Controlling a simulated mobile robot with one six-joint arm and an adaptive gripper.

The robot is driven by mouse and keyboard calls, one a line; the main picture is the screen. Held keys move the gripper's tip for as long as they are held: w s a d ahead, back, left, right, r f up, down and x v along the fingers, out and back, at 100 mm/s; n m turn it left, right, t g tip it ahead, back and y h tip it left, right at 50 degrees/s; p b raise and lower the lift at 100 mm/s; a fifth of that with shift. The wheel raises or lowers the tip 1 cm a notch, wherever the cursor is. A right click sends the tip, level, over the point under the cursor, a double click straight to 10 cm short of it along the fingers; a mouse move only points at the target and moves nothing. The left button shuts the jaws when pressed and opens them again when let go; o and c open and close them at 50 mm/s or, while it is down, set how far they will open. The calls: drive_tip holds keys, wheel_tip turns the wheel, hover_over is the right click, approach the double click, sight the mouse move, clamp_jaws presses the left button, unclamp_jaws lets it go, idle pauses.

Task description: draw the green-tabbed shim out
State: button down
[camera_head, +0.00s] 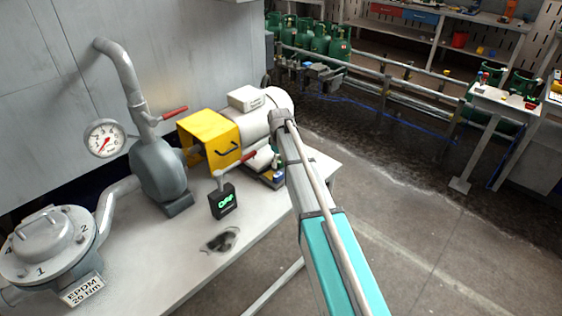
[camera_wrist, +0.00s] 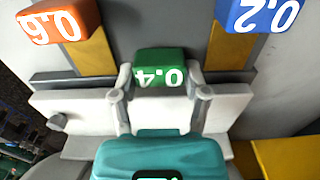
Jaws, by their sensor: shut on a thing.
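In the wrist view the green tab (camera_wrist: 160,68), marked 0.4 and seen upside down, sits between the two grey fingers of my gripper (camera_wrist: 160,94). The fingers are shut on its sides. An orange tab (camera_wrist: 62,25) marked 0.6 is at the upper left, apart from the fingers. A blue tab (camera_wrist: 262,14) marked 0.2 is at the upper right, also apart. The thin part of the green-tabbed shim does not show.
A pressure gauge (camera_head: 104,138) is farther left. Open floor lies to the right.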

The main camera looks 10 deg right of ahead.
drive_tip(key=shift+s+d, duration=0.8)
drive_tip(key=shift+s, duration=0.2)
drive_tip(key=shift+s+d, duration=0.75)
drive_tip(key=shift+s, duration=0.25)
drive_tip(key=shift+c, duration=0.4)
unclamp_jaws()
